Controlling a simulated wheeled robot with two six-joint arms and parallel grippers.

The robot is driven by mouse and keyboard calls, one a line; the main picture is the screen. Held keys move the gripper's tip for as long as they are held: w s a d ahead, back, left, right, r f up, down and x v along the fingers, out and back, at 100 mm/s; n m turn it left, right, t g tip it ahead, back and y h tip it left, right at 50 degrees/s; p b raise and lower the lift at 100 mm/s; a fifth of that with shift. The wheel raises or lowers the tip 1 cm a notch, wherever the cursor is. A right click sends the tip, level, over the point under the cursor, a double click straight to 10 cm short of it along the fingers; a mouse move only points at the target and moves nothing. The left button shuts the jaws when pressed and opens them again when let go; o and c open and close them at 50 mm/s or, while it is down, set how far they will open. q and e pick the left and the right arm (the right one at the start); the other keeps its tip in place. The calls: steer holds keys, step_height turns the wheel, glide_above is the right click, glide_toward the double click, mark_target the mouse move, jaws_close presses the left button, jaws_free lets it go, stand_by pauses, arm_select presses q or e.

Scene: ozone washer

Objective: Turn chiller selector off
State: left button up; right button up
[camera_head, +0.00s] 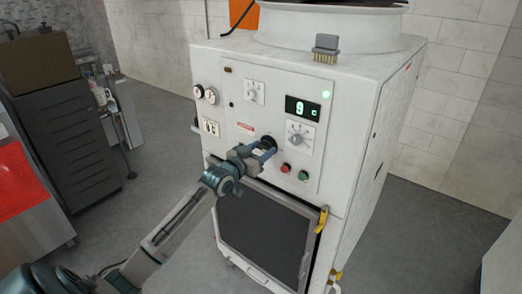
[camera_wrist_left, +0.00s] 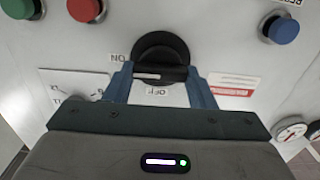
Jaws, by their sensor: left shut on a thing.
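The chiller selector (camera_head: 268,141) is a black round knob with a raised bar, on the white front panel of the machine. In the left wrist view the selector (camera_wrist_left: 160,47) shows close up, with an ON label at its left and an OFF label below it, both upside down there. Its bar lies about level across that view, with a white mark on it. My left gripper (camera_head: 262,149) is shut on the bar, with one blue finger at each end of it in the left wrist view (camera_wrist_left: 161,75). My right gripper is not in view.
A red button (camera_head: 285,168) and a green button (camera_head: 303,175) sit just right of the selector. A dial (camera_head: 298,137) and a display reading 9 C (camera_head: 302,109) are above them. A dark door (camera_head: 262,232) is below. A brush (camera_head: 326,46) stands on top.

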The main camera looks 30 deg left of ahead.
arm_select(q)
steer(key=shift+r+n+p, duration=0.2)
steer(key=shift+n+p, duration=1.1)
steer(key=n+p, duration=0.3)
steer(key=n, duration=0.2)
steer(key=shift+a+f+p, duration=0.1)
steer(key=shift+p, duration=0.3)
steer(key=n+p, duration=0.2)
steer(key=n, duration=0.3)
steer(key=shift+f, duration=0.1)
steer(key=n+p, duration=0.1)
steer(key=n, duration=0.2)
steer(key=shift+a+f+n, duration=0.1)
steer(key=shift+n, duration=0.3)
steer(key=shift+f+n+p, duration=0.1)
steer(key=shift+n+p, duration=0.25)
steer(key=shift+n, duration=0.35)
steer(key=o, duration=1)
steer(key=shift+s, duration=0.1)
